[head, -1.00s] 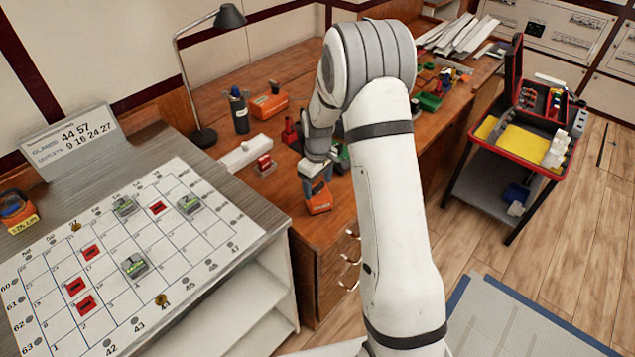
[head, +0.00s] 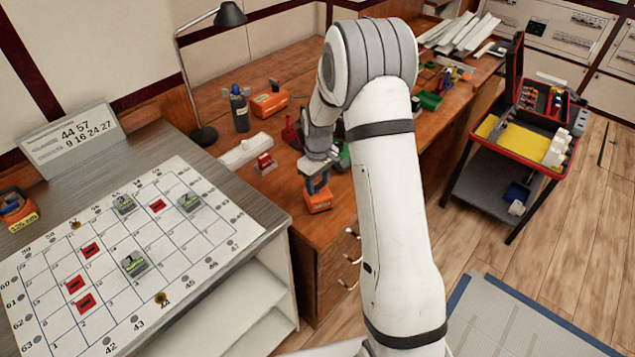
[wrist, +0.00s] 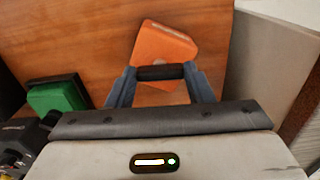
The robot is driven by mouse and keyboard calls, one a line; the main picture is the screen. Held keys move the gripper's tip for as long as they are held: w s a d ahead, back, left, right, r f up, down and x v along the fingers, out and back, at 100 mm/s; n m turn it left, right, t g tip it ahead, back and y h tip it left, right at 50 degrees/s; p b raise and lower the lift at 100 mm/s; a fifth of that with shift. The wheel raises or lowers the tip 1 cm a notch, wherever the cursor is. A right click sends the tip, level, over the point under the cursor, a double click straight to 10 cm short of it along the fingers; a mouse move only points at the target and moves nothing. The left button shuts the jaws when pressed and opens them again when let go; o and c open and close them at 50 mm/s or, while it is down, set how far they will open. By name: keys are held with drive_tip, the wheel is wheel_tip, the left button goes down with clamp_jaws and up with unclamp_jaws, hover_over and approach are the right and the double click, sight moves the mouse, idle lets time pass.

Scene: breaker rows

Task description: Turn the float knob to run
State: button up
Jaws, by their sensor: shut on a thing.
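My gripper (head: 316,184) points down over the wooden bench, near its front edge. Its blue-grey fingers (wrist: 165,85) show in the wrist view. They are shut on a dark bar-shaped piece (wrist: 160,72) at the near side of an orange block (wrist: 167,42). The orange block also shows below the fingers in the head view (head: 318,204). The dark piece may be the float knob, but no markings or run position can be read. The fingers and palm hide part of the block.
A green block (wrist: 58,95) lies left of the gripper in the wrist view. A red part (head: 265,162) and white rail (head: 245,151) lie nearby on the bench. A gridded board (head: 115,290) with small modules fills the left. A tool cart (head: 505,165) stands right.

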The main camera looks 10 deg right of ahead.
sight(318, 185)
drive_tip(key=shift+f+m+b, duration=0.15)
drive_tip(key=shift+m+b, duration=0.45)
drive_tip(key=shift+m, duration=0.4)
drive_tip(key=shift+m+b, duration=0.35)
drive_tip(key=shift+m, duration=0.95)
drive_tip(key=o, duration=1)
drive_tip(key=shift+r, duration=0.2)
drive_tip(key=shift+r, duration=3.85)
drive_tip(key=shift+r, duration=0.1)
